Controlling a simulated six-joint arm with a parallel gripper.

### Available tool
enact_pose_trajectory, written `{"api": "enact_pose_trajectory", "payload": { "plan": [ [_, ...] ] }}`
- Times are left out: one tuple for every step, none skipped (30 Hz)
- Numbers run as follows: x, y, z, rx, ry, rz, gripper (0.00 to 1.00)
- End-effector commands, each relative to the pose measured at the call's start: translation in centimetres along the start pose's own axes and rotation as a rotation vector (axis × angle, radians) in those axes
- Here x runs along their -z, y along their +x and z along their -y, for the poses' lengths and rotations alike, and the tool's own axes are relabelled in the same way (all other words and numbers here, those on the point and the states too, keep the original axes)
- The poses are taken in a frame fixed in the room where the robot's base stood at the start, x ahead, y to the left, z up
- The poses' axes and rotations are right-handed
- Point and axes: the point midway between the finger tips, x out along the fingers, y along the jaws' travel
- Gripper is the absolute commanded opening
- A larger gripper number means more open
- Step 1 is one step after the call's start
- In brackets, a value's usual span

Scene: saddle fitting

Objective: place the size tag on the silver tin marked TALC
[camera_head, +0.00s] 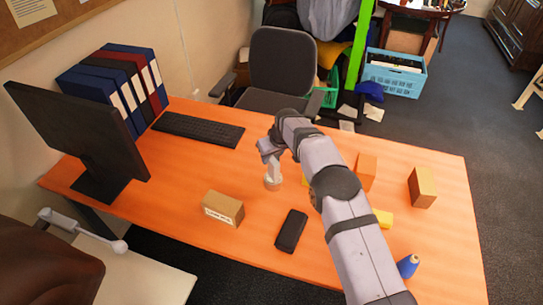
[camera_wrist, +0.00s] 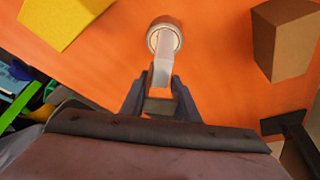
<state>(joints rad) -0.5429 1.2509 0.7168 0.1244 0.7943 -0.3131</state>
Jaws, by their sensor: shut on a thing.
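My gripper (camera_head: 268,152) is over the middle of the desk, pointing down. In the wrist view its two dark fingers (camera_wrist: 160,86) are shut on a pale, narrow piece, which I take to be the size tag (camera_wrist: 163,62). The tag also shows pale below the gripper in the head view (camera_head: 273,167). Its far end overlaps a small round tin (camera_wrist: 164,28) with a light rim. The tin stands on the desk right under the gripper in the head view (camera_head: 273,184). I cannot read any marking on it, nor tell whether tag and tin touch.
A brown box with a white label (camera_head: 222,208) and a black case (camera_head: 291,231) lie in front. An orange box (camera_head: 365,172), a brown box (camera_head: 422,187), a yellow block (camera_head: 384,218) and a blue spool (camera_head: 408,265) are right. A keyboard (camera_head: 198,129) and monitor (camera_head: 80,135) are left.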

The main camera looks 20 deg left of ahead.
Motion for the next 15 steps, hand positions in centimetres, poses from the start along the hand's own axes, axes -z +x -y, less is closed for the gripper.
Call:
{"api": "enact_pose_trajectory", "payload": {
  "plan": [
    [-0.02,0.1,0.0,0.0,0.0,-0.001,0.0],
    [-0.06,0.2,0.0,0.0,0.0,-0.001,0.0],
    [-0.11,0.33,0.0,0.0,0.0,-0.001,0.0],
    [-0.14,0.4,0.0,0.0,0.0,-0.001,0.0],
    [-0.1,0.27,0.0,0.0,0.0,0.0,0.35],
    [-0.1,0.25,0.0,0.0,0.0,0.0,0.45],
    [-0.1,0.25,0.0,0.0,0.0,0.0,0.47],
    [-0.1,0.25,0.0,0.0,0.0,0.0,0.47],
    [-0.1,0.25,0.0,0.0,0.0,0.0,0.47],
    [-0.1,0.25,0.0,0.0,0.0,0.0,0.47],
    [-0.1,0.25,0.0,0.0,0.0,0.0,0.47],
    [-0.11,0.25,0.0,0.0,0.0,0.0,0.47],
    [-0.1,0.24,0.0,0.0,0.0,0.0,0.47],
    [-0.1,0.24,0.0,0.0,0.0,0.0,0.47],
    [-0.09,0.22,0.0,0.0,0.0,0.0,0.47]
  ]
}}
